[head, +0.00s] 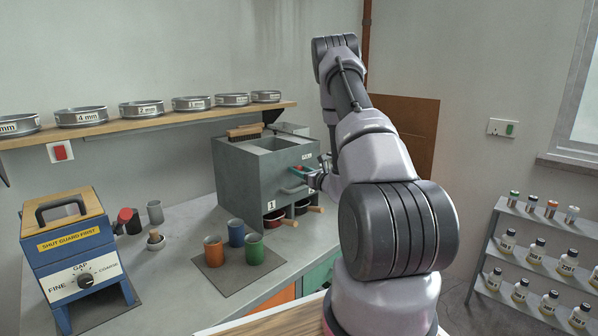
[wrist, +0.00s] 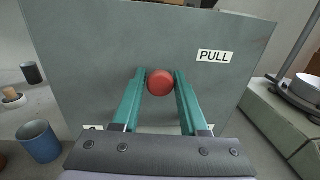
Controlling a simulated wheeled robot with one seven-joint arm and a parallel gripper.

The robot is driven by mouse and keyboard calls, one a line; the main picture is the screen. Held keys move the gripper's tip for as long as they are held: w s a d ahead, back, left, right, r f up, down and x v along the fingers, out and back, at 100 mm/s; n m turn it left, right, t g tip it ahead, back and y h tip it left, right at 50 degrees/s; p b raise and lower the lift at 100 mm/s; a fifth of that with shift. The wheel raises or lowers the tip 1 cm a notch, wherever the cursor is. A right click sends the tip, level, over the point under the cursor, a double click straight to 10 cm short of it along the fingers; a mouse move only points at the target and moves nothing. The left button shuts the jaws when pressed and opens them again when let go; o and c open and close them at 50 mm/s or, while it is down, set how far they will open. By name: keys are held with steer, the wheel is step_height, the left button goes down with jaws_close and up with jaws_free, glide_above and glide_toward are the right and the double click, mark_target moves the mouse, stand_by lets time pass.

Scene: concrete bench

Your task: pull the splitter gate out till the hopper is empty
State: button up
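The splitter is a grey box (head: 238,172) on the bench, with an open hopper (head: 272,144) in its top. Grain inside cannot be made out. Its front face carries a PULL label (wrist: 214,56) and a round red knob (wrist: 160,83), which I take as the gate's pull. My gripper (wrist: 161,76) is at this face, its two green fingers on either side of the knob with no clear gap, so it looks shut on it. In the head view my gripper (head: 301,171) is partly hidden by my arm. The gate plate itself is not visible.
Two pans (head: 274,218) with wooden handles sit under the splitter. Orange, blue and green cups (head: 236,233) stand on a mat in front. A brush (head: 245,131) lies on the splitter's top. A blue mill (head: 75,250) stands at left; a bottle rack (head: 545,262) is at right.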

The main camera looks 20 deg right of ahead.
jaws_close()
